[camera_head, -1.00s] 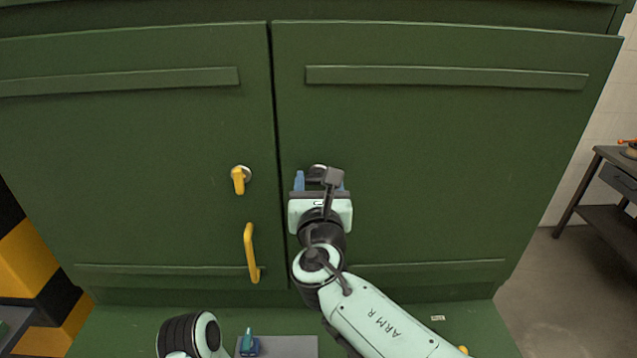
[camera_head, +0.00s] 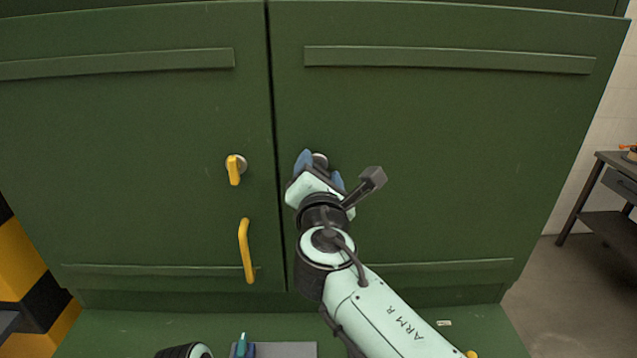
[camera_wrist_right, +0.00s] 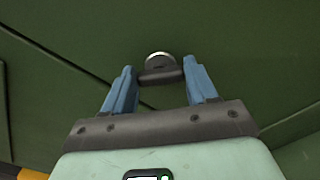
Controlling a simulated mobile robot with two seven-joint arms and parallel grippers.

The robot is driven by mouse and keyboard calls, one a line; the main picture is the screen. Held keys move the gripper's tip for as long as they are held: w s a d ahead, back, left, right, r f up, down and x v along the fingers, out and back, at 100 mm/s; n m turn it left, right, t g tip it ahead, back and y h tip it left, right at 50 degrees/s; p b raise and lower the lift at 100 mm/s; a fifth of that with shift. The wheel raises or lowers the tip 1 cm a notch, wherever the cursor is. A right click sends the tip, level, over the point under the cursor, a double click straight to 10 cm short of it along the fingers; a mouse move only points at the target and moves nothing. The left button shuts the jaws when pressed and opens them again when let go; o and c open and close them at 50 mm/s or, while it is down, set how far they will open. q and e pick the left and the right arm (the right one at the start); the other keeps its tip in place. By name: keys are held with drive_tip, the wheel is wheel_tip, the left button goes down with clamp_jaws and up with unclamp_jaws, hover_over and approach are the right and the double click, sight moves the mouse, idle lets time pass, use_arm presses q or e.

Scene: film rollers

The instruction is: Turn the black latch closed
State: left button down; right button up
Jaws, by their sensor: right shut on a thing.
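The black latch (camera_wrist_right: 161,76) shows in the right wrist view as a short dark handle on a round silver base, between my blue fingertips. In the head view only its silver base (camera_head: 320,159) shows clearly, on the green right door; the handle is mostly hidden by the gripper. My right gripper (camera_head: 319,172) is shut on the latch, rolled clockwise in the head view with its wrist camera out to the right.
The left door (camera_head: 130,150) has a yellow latch (camera_head: 234,170) pointing down and a yellow handle (camera_head: 246,251) below it. Both doors look closed, with a narrow seam between them. A small teal thing (camera_head: 241,346) shows at the bottom. A table (camera_head: 617,195) stands far right.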

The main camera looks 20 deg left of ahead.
use_arm(q)
drive_tip(key=f+b, duration=0.1)
drive_tip(key=f, duration=0.1)
drive_tip(key=s+f+b, duration=0.1)
drive_tip(key=b, duration=0.1)
drive_tip(key=f+b, duration=0.2)
drive_tip(key=shift+s+f, duration=0.25)
drive_tip(key=shift+f, duration=0.05)
use_arm(e)
drive_tip(key=m, duration=0.9)
drive_tip(key=shift+f, duration=0.15)
drive_tip(key=o, duration=1.1)
drive_tip(key=shift+c, duration=0.2)
